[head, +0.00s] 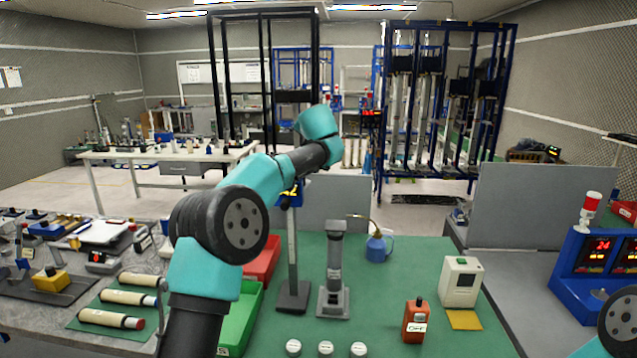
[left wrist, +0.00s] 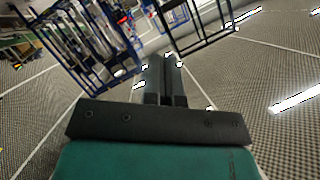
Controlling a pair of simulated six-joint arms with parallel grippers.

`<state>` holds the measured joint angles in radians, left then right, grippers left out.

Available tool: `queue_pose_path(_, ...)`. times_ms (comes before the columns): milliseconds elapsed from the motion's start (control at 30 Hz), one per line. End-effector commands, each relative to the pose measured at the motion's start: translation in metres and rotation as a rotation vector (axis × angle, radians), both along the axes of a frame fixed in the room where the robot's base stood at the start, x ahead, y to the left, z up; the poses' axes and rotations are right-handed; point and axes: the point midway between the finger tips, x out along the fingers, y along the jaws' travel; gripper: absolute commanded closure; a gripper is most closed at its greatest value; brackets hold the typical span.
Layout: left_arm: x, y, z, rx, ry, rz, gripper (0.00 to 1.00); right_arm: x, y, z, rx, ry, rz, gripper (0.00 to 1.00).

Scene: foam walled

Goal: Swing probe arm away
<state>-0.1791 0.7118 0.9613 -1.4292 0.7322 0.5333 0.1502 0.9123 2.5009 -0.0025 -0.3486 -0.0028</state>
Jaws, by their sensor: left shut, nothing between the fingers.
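A gauge stand with an upright grey post (head: 292,245) on a dark base stands on the green mat. A blue and yellow head (head: 290,192) is at its top, partly hidden behind my left arm. I cannot clearly make out a probe arm on it. A grey cylindrical part (head: 334,265) stands upright on the mat to the right of the post. My left arm reaches up across the stand, and its gripper is hidden in the head view. In the left wrist view the left gripper (left wrist: 166,80) is shut and empty, pointing towards the room. My right gripper is out of view.
A blue oil can (head: 377,248), an orange bottle (head: 415,321) and a white device (head: 461,282) stand on the green mat (head: 380,290). Several white-capped pots line its front. Red and green bins (head: 240,315) lie left of the post. A grey partition (head: 345,203) stands behind.

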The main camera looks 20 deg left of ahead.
Motion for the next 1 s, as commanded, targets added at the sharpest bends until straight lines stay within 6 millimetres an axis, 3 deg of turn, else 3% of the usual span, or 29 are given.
queue_pose_path(33, 0.004, -0.026, -0.004, 0.025, 0.010, 0.007, 1.00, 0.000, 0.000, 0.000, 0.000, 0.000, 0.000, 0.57)
queue_pose_path(100, 0.005, -0.049, -0.011, 0.065, 0.035, 0.037, 1.00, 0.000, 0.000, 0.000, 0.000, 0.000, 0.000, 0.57)
queue_pose_path(367, -0.014, -0.079, -0.061, 0.254, 0.209, 0.194, 1.00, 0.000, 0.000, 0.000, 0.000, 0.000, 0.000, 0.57)
queue_pose_path(600, -0.052, -0.116, -0.106, 0.512, 0.384, 0.389, 1.00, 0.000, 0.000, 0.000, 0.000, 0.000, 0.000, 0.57)
queue_pose_path(800, -0.089, -0.149, -0.124, 0.722, 0.470, 0.555, 1.00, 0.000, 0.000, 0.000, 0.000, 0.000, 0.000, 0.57)
queue_pose_path(1000, -0.106, -0.165, -0.129, 0.810, 0.493, 0.629, 1.00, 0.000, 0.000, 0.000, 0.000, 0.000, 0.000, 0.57)
